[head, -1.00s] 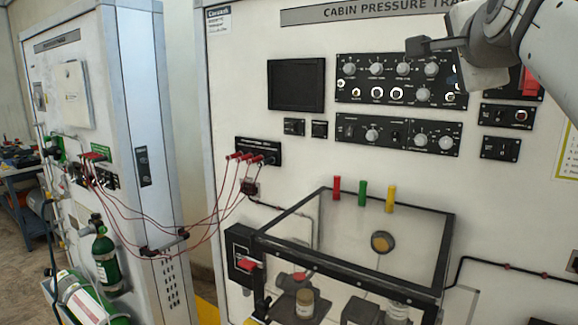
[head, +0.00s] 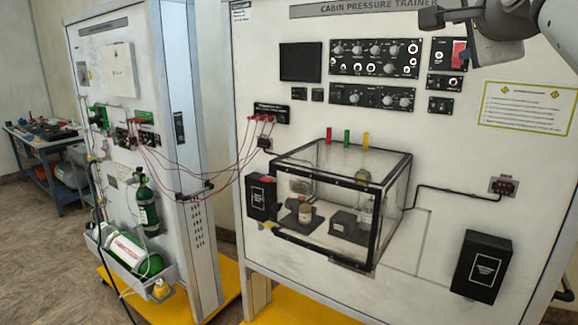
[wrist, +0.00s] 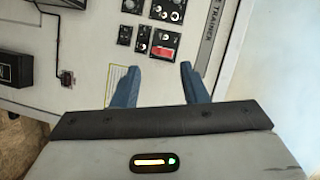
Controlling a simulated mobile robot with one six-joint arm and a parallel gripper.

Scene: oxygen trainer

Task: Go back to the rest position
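My gripper (head: 440,18) shows at the top right of the head view, in front of the upper right part of the cabin pressure trainer panel (head: 450,215). In the wrist view my gripper (wrist: 157,78) has its two blue fingers spread apart with nothing between them. Beyond the fingers is the panel face with a red switch cover (wrist: 164,52) and small black control modules. The fingers appear clear of the panel. The rest of my arm runs out of the head view at the top right.
A clear black-framed chamber (head: 395,195) juts from the panel. Green cylinders (head: 147,205) hang on that cabinet. A black box (head: 482,266) is at lower right. A cluttered workbench (head: 40,145) stands far left; floor beside it is open.

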